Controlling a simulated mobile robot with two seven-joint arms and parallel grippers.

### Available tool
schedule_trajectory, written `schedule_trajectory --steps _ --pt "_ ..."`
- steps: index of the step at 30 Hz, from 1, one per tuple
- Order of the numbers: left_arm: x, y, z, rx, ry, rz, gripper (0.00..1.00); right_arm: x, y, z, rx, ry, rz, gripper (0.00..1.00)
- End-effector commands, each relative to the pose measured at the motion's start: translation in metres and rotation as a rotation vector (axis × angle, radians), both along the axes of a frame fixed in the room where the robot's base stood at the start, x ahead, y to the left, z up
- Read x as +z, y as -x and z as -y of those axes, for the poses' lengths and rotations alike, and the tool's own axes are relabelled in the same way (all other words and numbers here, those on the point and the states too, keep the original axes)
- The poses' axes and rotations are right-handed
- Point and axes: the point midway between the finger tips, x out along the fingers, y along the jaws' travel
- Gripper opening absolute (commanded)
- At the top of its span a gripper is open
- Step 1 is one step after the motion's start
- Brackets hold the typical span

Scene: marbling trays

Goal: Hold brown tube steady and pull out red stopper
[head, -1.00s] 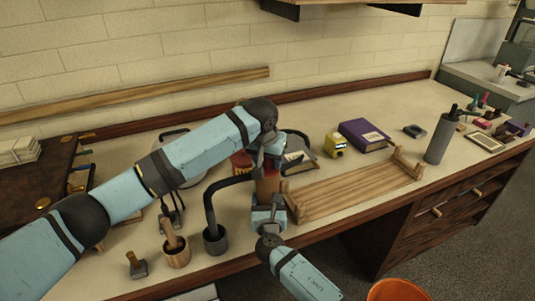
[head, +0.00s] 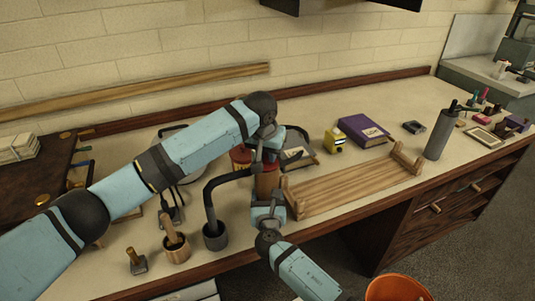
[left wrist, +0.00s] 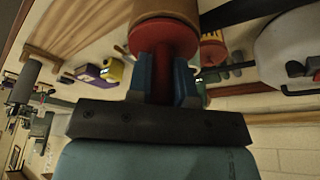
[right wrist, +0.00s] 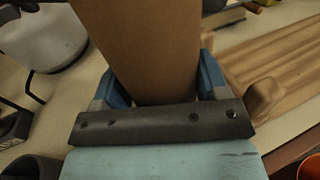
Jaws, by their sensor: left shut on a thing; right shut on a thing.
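The brown tube (head: 266,182) stands upright beside the wooden rack, and its wide body fills the right wrist view (right wrist: 150,40). My right gripper (right wrist: 160,80) is shut around the tube's lower part. The red stopper (left wrist: 163,38) has a broad round head and a narrow stem. Its head sits against the end of the tube (left wrist: 165,8) in the left wrist view; no gap shows between them. My left gripper (left wrist: 163,75) is shut on the stopper's stem, above the tube.
The wooden rack (head: 350,190) lies right of the tube. A dark holder (head: 215,237) with a bent rod and a wooden cup (head: 176,251) stand to the left. A purple book (head: 363,131) and a yellow object (head: 334,141) lie behind. An orange bucket (head: 397,288) is below the bench.

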Motion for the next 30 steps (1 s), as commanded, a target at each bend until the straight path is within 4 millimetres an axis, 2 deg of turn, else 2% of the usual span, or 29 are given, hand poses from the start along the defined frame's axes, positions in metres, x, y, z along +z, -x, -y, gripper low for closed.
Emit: schedule_trajectory --steps 17,30 --pt "0.004 0.0 0.0 0.0 -0.001 -0.001 0.0 -0.001 0.0 0.0 -0.001 0.001 -0.001 0.39" --pt "0.024 0.0 0.0 0.0 -0.001 0.0 0.0 -0.001 0.0 0.0 -0.001 0.001 -0.001 0.39"
